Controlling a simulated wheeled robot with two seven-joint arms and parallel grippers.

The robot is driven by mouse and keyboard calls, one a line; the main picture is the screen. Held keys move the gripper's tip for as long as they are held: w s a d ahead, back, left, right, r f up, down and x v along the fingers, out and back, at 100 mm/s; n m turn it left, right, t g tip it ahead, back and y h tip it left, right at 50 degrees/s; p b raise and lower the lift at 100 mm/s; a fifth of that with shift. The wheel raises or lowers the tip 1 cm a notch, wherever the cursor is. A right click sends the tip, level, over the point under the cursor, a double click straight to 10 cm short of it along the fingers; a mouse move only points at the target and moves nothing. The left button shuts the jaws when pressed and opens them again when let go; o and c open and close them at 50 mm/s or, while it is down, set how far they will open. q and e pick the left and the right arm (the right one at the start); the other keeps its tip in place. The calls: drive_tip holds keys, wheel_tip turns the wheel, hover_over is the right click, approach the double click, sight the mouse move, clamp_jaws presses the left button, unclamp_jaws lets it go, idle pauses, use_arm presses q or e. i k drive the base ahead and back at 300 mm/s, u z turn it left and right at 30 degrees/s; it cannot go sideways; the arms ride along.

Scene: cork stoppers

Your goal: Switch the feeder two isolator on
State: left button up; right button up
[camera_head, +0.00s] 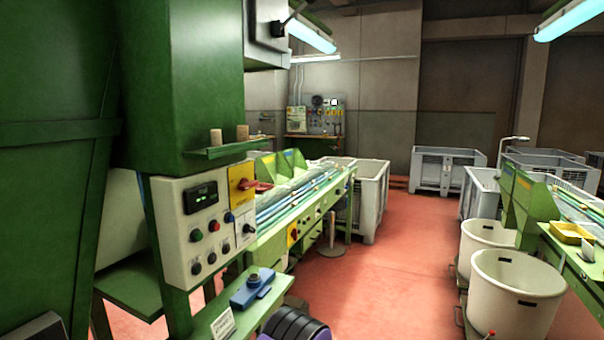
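A cream control panel (200,232) on the green machine at the left carries a rotary isolator with a yellow plate (240,183) and a red handle (257,187). The handle lies roughly sideways. A second, smaller yellow-and-red switch (293,235) is on the front of the green conveyor machine behind. I cannot read any label that tells which is feeder two. Neither of my grippers can be made out in this view.
The panel also has a lit display (201,197) and several buttons and knobs. A blue device (252,288) and a small card (223,323) are on the green shelf below. Two white bins (516,295) stand at the right. The red floor (390,270) between is clear.

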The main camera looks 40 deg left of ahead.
sight(244, 184)
drive_tip(key=i, duration=1.9)
drive_tip(key=u, duration=1.55)
